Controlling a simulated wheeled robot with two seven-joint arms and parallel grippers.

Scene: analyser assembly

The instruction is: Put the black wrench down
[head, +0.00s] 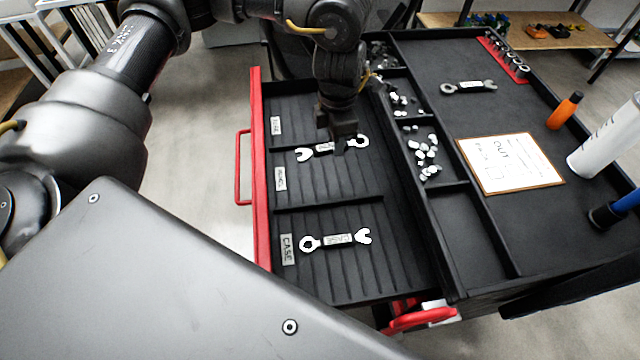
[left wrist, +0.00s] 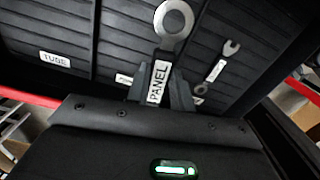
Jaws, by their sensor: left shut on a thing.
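My left gripper (head: 342,132) points down over the open drawer and is shut on a wrench (head: 358,142) labelled PANEL. Its ring end and label also show between the fingers in the left wrist view (left wrist: 172,24). A second silver wrench (head: 338,240) lies in the CASE compartment. A darker grey wrench (head: 468,87) lies on the cabinet top. My right gripper is out of view.
The drawer (head: 258,190) has a red front and ribbed compartments. Beside it are bins with small white parts (head: 424,150).

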